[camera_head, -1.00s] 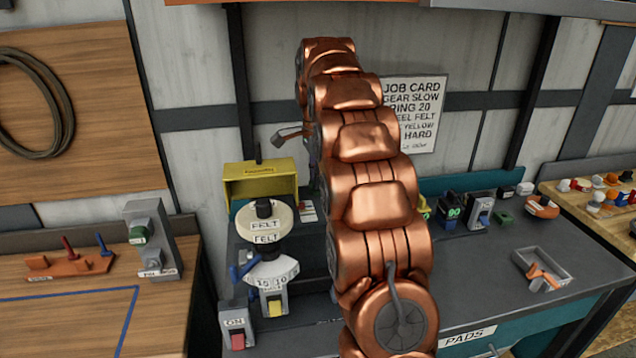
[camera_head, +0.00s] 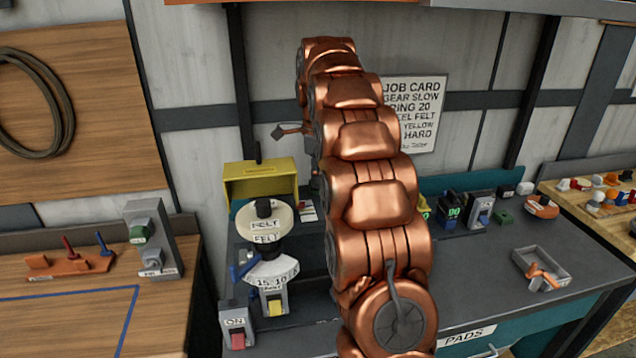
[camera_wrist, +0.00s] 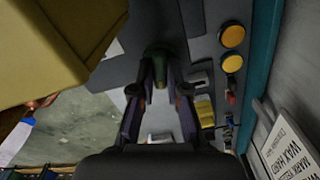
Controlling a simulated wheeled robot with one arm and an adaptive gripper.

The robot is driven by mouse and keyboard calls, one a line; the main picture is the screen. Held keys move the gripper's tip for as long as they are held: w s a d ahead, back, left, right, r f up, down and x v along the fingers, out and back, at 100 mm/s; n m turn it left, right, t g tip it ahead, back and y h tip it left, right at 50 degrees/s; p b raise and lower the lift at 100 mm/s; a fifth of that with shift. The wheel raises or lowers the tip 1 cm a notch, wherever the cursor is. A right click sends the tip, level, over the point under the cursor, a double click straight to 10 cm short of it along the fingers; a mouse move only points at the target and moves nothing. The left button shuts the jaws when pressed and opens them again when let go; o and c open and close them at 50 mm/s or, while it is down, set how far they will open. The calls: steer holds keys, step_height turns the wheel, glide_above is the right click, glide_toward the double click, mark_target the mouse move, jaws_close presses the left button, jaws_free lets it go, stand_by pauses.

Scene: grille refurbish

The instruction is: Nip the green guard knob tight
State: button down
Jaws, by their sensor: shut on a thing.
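The green guard knob (camera_wrist: 157,50) shows in the wrist view between the tips of my gripper (camera_wrist: 158,72). Both fingers are closed in on it, one on each side. A large yellow guard (camera_wrist: 45,50) fills the upper left of the wrist view. In the head view the yellow guard (camera_head: 262,185) stands behind a felt wheel (camera_head: 264,222).
A job card (camera_head: 413,112) hangs on the wall behind my arm. An ON switch box (camera_head: 237,325) and a lever dial (camera_head: 272,275) stand in front of the wheel. A grey tray (camera_head: 541,268) lies on the right of the bench.

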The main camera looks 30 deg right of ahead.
steer(key=shift+m, duration=1)
steer(key=shift+m, duration=0.4)
steer(key=c, duration=1.2)
jaws_free()
steer(key=shift+o, duration=0.2)
